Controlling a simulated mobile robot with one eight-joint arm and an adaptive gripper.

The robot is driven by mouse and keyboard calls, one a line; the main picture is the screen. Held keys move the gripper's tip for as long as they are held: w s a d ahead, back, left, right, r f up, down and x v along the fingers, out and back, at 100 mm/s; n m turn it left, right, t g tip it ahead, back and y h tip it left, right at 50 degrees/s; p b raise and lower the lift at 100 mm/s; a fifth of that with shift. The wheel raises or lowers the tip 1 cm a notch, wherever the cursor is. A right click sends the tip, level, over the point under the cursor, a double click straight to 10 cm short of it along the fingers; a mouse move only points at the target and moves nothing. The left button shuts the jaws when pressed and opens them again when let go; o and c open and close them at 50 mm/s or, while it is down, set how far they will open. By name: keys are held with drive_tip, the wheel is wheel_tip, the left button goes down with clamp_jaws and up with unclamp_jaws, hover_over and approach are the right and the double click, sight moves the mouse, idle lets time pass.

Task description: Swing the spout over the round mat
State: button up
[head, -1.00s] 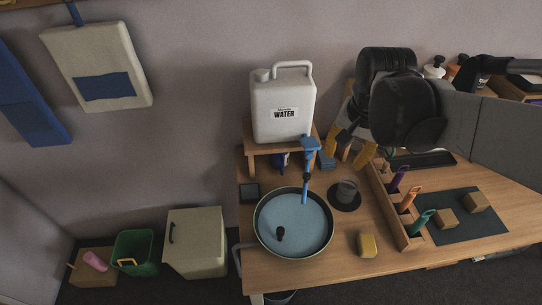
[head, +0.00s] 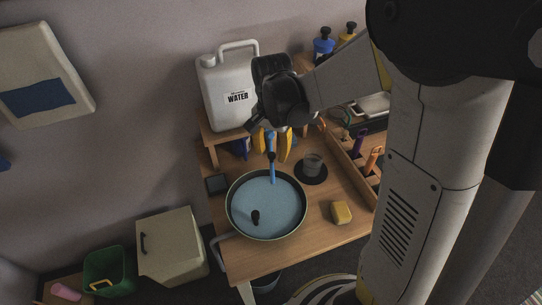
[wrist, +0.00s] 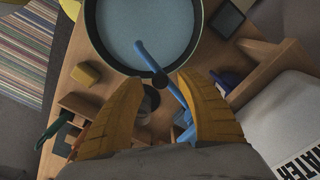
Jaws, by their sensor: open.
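The blue spout (head: 273,172) reaches out over the water-filled basin (head: 230,220), below the white water container (head: 232,92). In the wrist view the spout (wrist: 147,56) has a black joint (wrist: 160,80) and its tip is over the basin. The round mat (head: 322,178) is dark and lies right of the basin, with a grey cup (head: 312,163) on it. My gripper (head: 271,157) is open, with yellow fingers on either side of the spout. In the wrist view my gripper (wrist: 158,78) has the spout between its fingertips; I cannot tell whether they touch.
A yellow sponge (head: 341,212) lies in front of the mat. A small dark square (head: 216,184) lies left of the basin. A wooden rack (head: 345,160) with colored handles stands to the right. The container sits on a raised wooden stand (head: 212,150).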

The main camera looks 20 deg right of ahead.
drive_tip(key=shift+f, duration=0.5)
drive_tip(key=shift+c, duration=0.6)
clamp_jaws()
